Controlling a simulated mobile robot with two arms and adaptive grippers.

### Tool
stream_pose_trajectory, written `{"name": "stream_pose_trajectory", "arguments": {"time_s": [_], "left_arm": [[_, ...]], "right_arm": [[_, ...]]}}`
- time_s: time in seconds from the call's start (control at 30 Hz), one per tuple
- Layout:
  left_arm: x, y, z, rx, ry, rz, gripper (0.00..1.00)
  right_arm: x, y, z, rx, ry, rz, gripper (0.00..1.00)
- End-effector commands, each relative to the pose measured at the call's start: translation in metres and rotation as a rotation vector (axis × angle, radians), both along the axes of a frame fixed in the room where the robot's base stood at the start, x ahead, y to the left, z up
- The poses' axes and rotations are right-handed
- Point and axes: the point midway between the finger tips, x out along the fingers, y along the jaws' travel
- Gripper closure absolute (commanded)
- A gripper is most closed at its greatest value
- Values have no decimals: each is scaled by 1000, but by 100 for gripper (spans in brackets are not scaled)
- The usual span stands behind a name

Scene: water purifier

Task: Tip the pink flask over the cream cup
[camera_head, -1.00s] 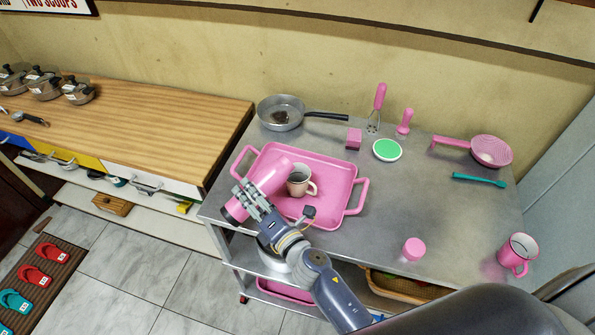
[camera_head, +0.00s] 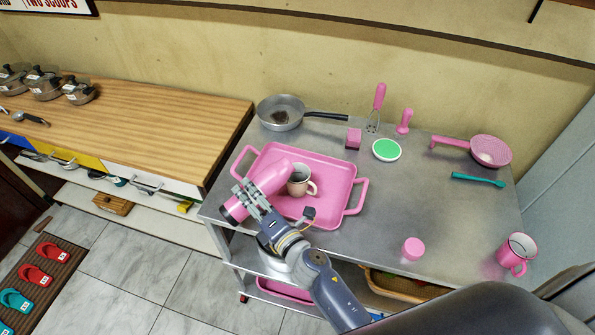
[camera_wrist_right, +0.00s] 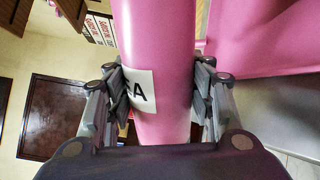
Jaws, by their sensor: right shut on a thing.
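The pink flask (camera_head: 236,206) is held tilted by my right gripper (camera_head: 262,199), which is shut around its body. Its upper end leans up and to the right, beside and partly over the cream cup (camera_head: 299,182) in the head view. The cream cup stands upright in the pink tray (camera_head: 341,187), with its handle to the right. In the right wrist view the flask (camera_wrist_right: 155,50) fills the space between both fingers (camera_wrist_right: 158,95), and a white label with a letter shows. Whether anything flows from the flask cannot be seen. My left gripper is out of view.
The tray sits on a grey metal table (camera_head: 385,215). A pink lid (camera_head: 413,248) and a pink mug (camera_head: 517,254) are at the right front. A pan (camera_head: 281,112), a green-topped round dish (camera_head: 386,149) and a pink strainer (camera_head: 490,151) stand toward the back.

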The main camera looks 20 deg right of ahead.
Motion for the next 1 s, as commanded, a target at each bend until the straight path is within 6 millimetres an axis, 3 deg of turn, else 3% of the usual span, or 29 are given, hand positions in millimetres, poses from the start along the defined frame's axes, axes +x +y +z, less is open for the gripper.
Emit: {"name": "stream_pose_trajectory", "arguments": {"time_s": [1.0], "left_arm": [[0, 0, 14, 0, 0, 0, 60]], "right_arm": [[2, -4, 12, 73, 23, 0, 91]]}}
